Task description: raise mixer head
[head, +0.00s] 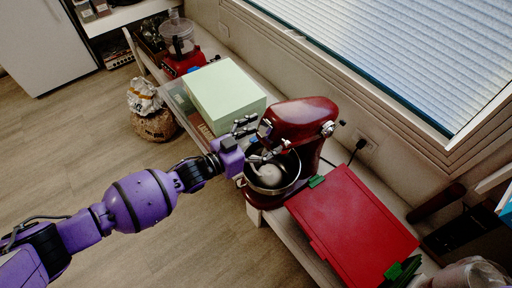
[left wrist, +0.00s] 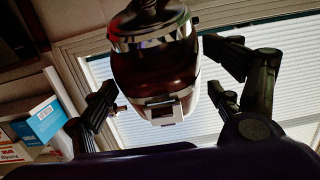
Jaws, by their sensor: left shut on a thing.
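The dark red stand mixer (head: 307,113) stands on the counter, with its metal bowl (head: 266,188) below the head. A pale beater shape shows inside the bowl. How far the head is tilted is hard to tell. My left gripper (head: 257,132) reaches in from the left at the front end of the mixer head. In the left wrist view, the dark red mixer head (left wrist: 155,75) with its chrome band lies between the two black fingers of my left gripper (left wrist: 163,102). The fingers are shut on it, one at each side. My right gripper is in neither view.
A red board (head: 350,228) with green clips lies right of the mixer. A pale green box (head: 225,95) and a red food processor (head: 183,55) stand to the left. A window and a wall socket are behind. The floor in front is clear.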

